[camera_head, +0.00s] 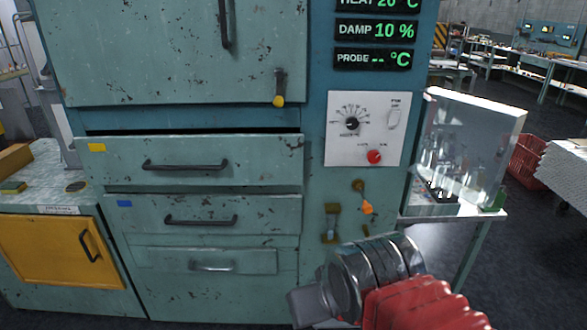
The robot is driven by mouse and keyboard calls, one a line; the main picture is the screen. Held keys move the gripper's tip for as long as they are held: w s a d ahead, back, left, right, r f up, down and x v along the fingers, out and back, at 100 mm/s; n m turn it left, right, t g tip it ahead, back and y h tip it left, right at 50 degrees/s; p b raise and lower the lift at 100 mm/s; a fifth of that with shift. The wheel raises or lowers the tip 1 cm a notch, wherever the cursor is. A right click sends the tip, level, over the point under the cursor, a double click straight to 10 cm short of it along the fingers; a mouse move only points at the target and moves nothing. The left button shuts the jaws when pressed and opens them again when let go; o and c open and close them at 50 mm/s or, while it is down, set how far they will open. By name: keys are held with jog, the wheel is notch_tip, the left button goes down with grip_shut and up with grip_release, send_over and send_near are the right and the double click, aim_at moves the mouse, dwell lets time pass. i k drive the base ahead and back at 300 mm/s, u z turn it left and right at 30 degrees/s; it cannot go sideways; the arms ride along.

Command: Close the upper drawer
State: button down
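The upper drawer (240,152) is in the teal cabinet, marked by a yellow label (97,147). It has a dark bar handle (185,166). Its front appears to stand out a little from the cabinet, with a dark band above it; how far out is hard to tell. The lower drawer (270,212), with a blue label (124,203), is just below it. My gripper (308,306) is low at the bottom of the view, right of and below the drawers, touching neither. Its fingers are not clearly visible.
Above the drawers is a large cabinet door (150,50) with a yellow-tipped latch (279,90). A control panel (340,140) with a dial and red knob is to the right. A glass case (475,140) stands on a side table. A yellow door (60,250) is at lower left.

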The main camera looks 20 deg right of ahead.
aim_at(268, 156)
jog(key=k, duration=0.95)
jog(key=u, duration=0.45)
jog(key=i, duration=2.3)
jog(key=z, duration=0.45)
